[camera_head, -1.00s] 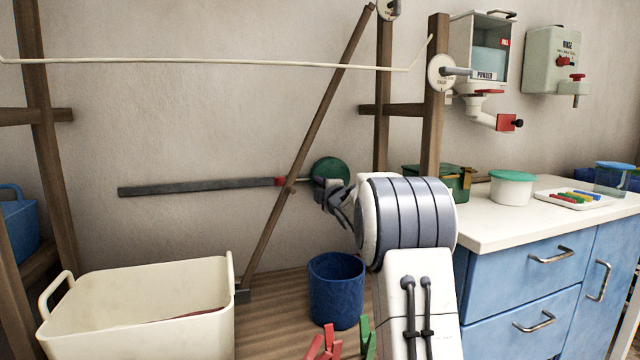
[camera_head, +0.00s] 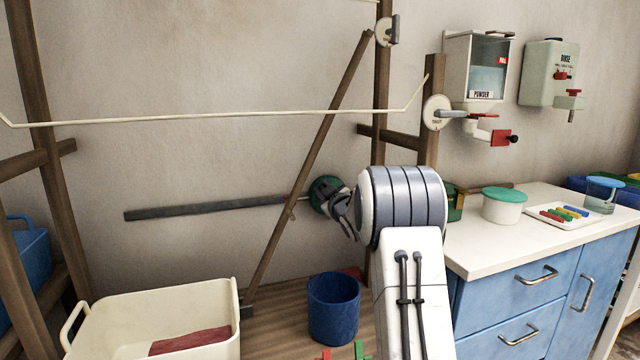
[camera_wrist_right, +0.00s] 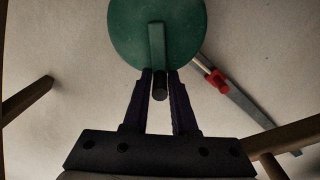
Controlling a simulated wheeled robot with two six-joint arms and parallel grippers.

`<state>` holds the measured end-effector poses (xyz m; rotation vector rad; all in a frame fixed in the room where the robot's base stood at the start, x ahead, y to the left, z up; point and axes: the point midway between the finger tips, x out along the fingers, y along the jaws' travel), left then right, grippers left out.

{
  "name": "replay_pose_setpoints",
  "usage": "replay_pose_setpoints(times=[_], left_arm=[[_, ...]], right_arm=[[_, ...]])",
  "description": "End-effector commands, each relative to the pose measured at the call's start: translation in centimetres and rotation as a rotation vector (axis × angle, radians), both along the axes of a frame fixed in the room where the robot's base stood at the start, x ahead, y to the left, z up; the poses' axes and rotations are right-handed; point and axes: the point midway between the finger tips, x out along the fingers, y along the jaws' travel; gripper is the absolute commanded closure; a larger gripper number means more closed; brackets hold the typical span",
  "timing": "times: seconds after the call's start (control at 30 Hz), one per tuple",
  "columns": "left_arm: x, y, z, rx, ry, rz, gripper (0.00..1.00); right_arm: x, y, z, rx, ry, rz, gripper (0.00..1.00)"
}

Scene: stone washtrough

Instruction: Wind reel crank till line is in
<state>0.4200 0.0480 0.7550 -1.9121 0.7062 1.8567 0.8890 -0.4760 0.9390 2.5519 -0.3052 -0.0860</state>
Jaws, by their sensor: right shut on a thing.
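The reel is a green disc (camera_head: 325,192) on the back wall, partly hidden by my right gripper. In the right wrist view it is a green disc (camera_wrist_right: 125,30) with a green crank arm (camera_wrist_right: 157,45) ending in a black knob (camera_wrist_right: 159,88). My right gripper (camera_head: 338,207) is at the reel; in the wrist view its fingers (camera_wrist_right: 160,88) are shut on the crank knob. A short pale piece runs from the disc to a red sleeve (camera_wrist_right: 217,80) and a long grey bar (camera_head: 200,208). My left gripper is not in view.
A wooden rack with a cream line (camera_head: 200,118) stands in front of the wall. A cream tub (camera_head: 90,310) holding red cloth and a blue bucket (camera_head: 333,312) are below. A blue counter (camera_head: 520,215) with a lidded tub (camera_head: 503,207) is at right.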

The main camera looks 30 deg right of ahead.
Motion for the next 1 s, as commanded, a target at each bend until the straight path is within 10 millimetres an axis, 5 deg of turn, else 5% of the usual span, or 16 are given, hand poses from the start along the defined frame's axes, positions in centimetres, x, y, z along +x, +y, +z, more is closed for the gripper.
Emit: replay_pose_setpoints(times=[0.5, 1.0], left_arm=[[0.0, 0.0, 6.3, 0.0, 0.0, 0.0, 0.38], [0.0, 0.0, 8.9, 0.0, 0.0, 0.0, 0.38]], right_arm=[[-0.6, -2.0, 0.9, 0.473, -0.096, -0.003, 1.0], [-0.8, -3.2, 0.8, 0.738, -0.16, 0.0, 1.0]])
